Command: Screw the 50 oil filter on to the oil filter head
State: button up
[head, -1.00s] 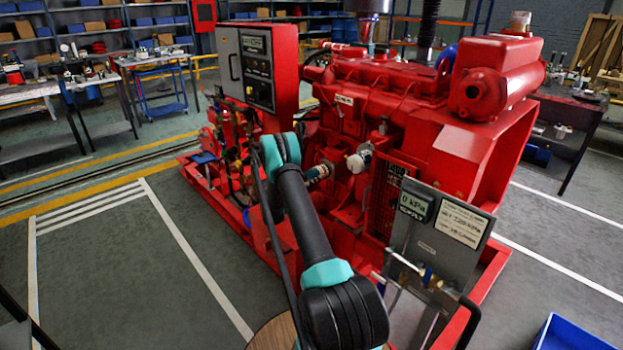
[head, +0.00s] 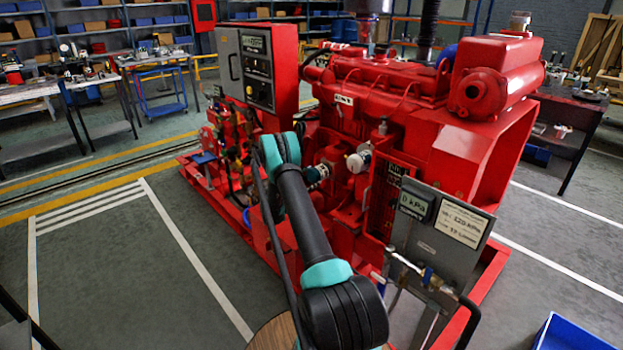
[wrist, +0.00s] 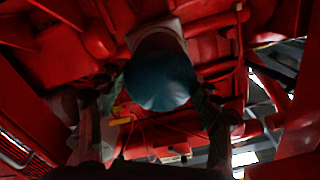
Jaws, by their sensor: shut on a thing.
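In the wrist view, the oil filter (wrist: 160,80) is a dark teal-blue cylinder with its rounded end towards the camera. My gripper (wrist: 158,94) is shut on it, with a finger on each side. A pale grey part (wrist: 155,32) shows just beyond the filter. I cannot tell whether this is the filter head, or whether the threads meet. In the head view, my gripper (head: 318,174) is at the engine's near side, small and partly hidden. A pale-ended, dark-sided cylinder (head: 359,159) is just right of it; I cannot tell what it is.
The red engine (head: 385,95) fills the space around my gripper. A control cabinet (head: 257,65) stands behind left, and a grey gauge panel (head: 440,240) stands front right. A blue bin (head: 570,335) is at lower right. The floor at left is clear.

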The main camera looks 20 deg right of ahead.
jog(key=m, duration=0.4)
jog(key=shift+d, duration=0.1)
jog(key=m, duration=0.4)
jog(key=shift+s+m, duration=0.1)
jog(key=shift+m, duration=0.3)
jog(key=o, duration=1.7)
jog(key=n, duration=0.5)
jog(key=shift+n, duration=0.4)
jog(key=n, duration=1.1)
jog(key=shift+n, duration=0.4)
jog(key=n, duration=0.6)
